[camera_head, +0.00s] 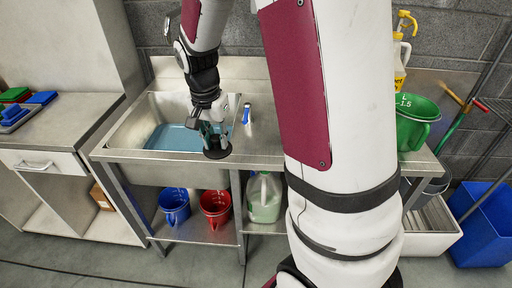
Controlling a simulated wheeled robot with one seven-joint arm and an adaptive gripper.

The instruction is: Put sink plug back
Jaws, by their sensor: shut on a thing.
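My gripper (213,133) is shut on a round black sink plug (216,148). It holds the plug near the front right part of the steel sink (117,154), close to the front rim. The basin holds blue water (172,138), and the drain does not show. The exact height of the plug over the sink cannot be told from this view.
A small blue and white item (246,114) stands on the sink deck right of the basin. A green measuring jug (413,128) and a yellow-topped bottle (402,50) stand at the right. Blue (174,206) and red (215,207) buckets and a jug (264,198) sit below.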

